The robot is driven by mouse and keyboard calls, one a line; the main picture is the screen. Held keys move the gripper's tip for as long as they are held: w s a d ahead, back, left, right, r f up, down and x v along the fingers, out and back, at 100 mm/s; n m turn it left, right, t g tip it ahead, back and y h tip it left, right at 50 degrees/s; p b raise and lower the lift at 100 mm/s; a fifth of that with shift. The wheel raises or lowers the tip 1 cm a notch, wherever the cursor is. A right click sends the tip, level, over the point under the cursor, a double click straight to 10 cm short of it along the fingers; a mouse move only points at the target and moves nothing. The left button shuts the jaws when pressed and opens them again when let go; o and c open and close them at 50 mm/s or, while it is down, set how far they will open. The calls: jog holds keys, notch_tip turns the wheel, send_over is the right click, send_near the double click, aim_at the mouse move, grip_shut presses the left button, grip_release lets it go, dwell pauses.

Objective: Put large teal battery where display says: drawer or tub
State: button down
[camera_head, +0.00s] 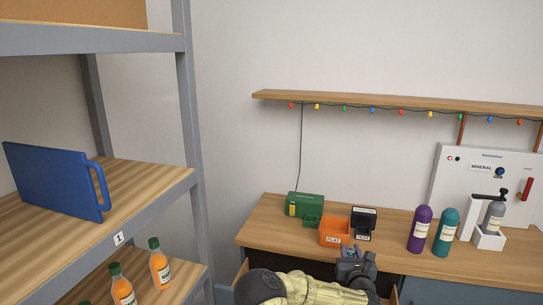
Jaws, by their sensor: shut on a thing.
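My gripper (350,253) is at the counter's front edge, just in front of the orange tub (334,232) marked "FLAT". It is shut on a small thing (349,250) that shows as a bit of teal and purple. Most of that thing is hidden, so I cannot make out its full shape. A black device (364,222) with a white label reading "TEST" stands right of the tub; I cannot read any display on it. An open drawer (241,272) shows its wooden edges below the counter, and my arm hides much of it.
A green box (304,203) stands left of the tub. Purple (420,229) and teal (446,232) bottles stand right, near a white drinks machine (489,180). A metal-framed rack (188,130) stands at left with a blue board (55,180) and orange bottles (160,264).

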jog(key=s+a+f+y+p, duration=0.1)
jog(key=s+a+p, duration=0.3)
jog(key=s+a, duration=0.5)
jog(key=shift+s+a+n+p, duration=0.2)
jog(key=shift+s+n+p, duration=0.2)
jog(key=shift+s, duration=0.65)
jog(key=shift+a, duration=0.1)
